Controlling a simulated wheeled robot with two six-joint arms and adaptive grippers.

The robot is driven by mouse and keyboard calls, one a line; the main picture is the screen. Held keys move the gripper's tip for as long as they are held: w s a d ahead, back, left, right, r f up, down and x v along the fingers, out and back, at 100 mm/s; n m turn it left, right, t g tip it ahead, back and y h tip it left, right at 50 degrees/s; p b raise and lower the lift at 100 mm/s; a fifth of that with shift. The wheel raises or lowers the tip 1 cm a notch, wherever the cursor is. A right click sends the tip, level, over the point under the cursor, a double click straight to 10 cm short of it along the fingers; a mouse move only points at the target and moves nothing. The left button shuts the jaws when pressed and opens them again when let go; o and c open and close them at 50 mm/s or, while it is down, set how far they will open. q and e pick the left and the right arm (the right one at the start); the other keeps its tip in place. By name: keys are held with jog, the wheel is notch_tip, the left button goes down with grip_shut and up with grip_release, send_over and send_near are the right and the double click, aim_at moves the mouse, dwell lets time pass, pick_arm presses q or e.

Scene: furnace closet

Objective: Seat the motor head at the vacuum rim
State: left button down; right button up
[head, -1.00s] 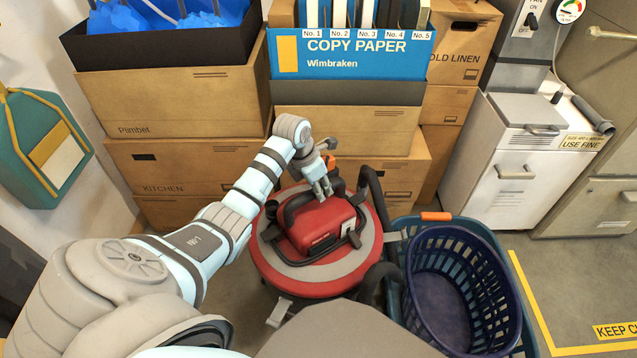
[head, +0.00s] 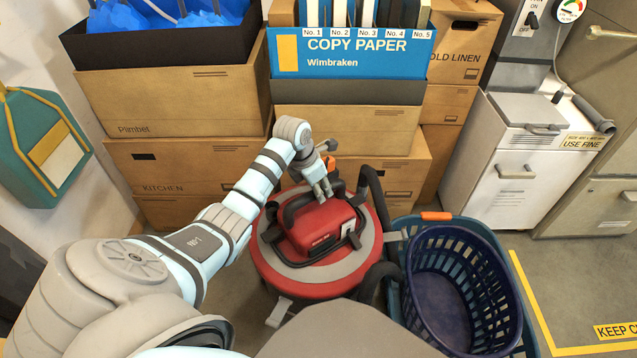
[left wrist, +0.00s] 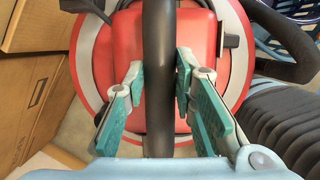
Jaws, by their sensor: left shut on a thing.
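The red motor head (head: 318,228) with its dark carry handle is at the middle of the round vacuum top in the head view. The vacuum rim (head: 300,290) is a red ring with a grey band inside it. I cannot tell whether the head sits flush or is a little raised or turned. My left gripper (head: 322,190) reaches down from the left and is shut on the handle. In the left wrist view, the handle (left wrist: 158,70) runs between the teal finger pads, over the red housing (left wrist: 190,45). My right gripper is not in view.
A dark hose (head: 375,195) curves up at the vacuum's right. Nested baskets (head: 455,240) stand close on the right. Stacked cardboard boxes (head: 185,165) block the back. A white cabinet (head: 510,185) stands back right. Some floor is free beyond the baskets.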

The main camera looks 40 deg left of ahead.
pick_arm(q)
jog(key=shift+f+b, duration=0.5)
jog(key=shift+f, duration=0.1)
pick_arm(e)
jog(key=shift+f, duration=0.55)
pick_arm(q)
jog(key=c, duration=1.2)
grip_release()
jog(key=shift+c, duration=0.2)
jog(key=shift+s+f, duration=0.1)
jog(key=p+v, duration=0.7)
jog(key=p, duration=0.1)
jog(key=shift+r, duration=0.25)
jog(key=shift+s+r+p, duration=0.15)
jog(key=shift+r+p, duration=0.25)
jog(key=shift+p, duration=0.1)
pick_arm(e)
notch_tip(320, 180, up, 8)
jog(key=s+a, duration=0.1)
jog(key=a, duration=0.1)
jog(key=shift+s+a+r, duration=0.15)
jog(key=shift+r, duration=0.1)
pick_arm(q)
jog(key=shift+f, duration=0.15)
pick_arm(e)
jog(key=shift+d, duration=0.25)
